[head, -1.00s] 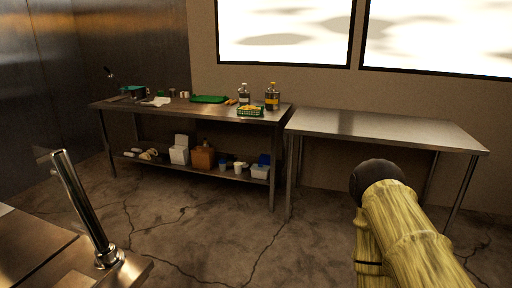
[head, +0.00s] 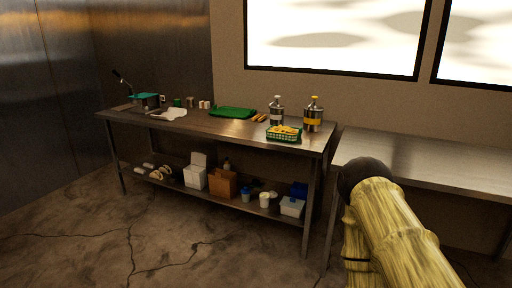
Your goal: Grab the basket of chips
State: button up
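The basket of chips (head: 284,134) is a small green basket with yellow chips in it. It sits upright near the front edge of the left steel table (head: 215,127), towards its right end. My arm shows at the lower right, yellow and bamboo-like with a dark rounded end. No gripper fingers show, so I cannot see whether my gripper is open or shut. The arm is apart from the basket, to its right and nearer to me.
Two bottles (head: 313,114) stand just behind the basket. A green tray (head: 233,112) lies to its left. A lower shelf holds boxes (head: 195,172) and cups. An empty steel table (head: 420,157) stands at the right. The cracked floor (head: 150,225) in front is clear.

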aim_at(280, 133)
jog(key=u, duration=0.1)
jog(key=i, duration=1.85)
jog(key=u, duration=0.1)
